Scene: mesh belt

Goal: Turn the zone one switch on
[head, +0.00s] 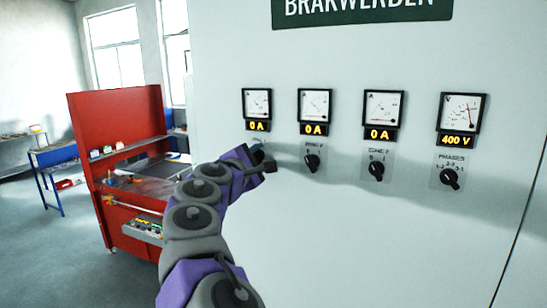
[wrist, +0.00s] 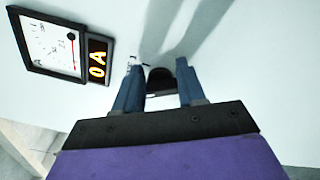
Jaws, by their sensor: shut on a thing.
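The zone one switch is the leftmost of the row on the pale cabinet panel, under the left meter (head: 257,103), which reads 0 A. In the head view my gripper (head: 262,158) covers this switch and most of its label. In the wrist view the switch's black knob (wrist: 160,80) sits between the two fingers of my gripper (wrist: 158,72), which is shut on it. The same meter (wrist: 55,45) shows there, with its 0 A display. The knob's exact turn angle is hidden.
To the right are the zone 2 switch (head: 312,162), the zone 3 switch (head: 376,171) and the phases switch (head: 450,178), each below a meter. A red workbench (head: 88,170) stands behind on the left. Grey floor lies open at the lower left.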

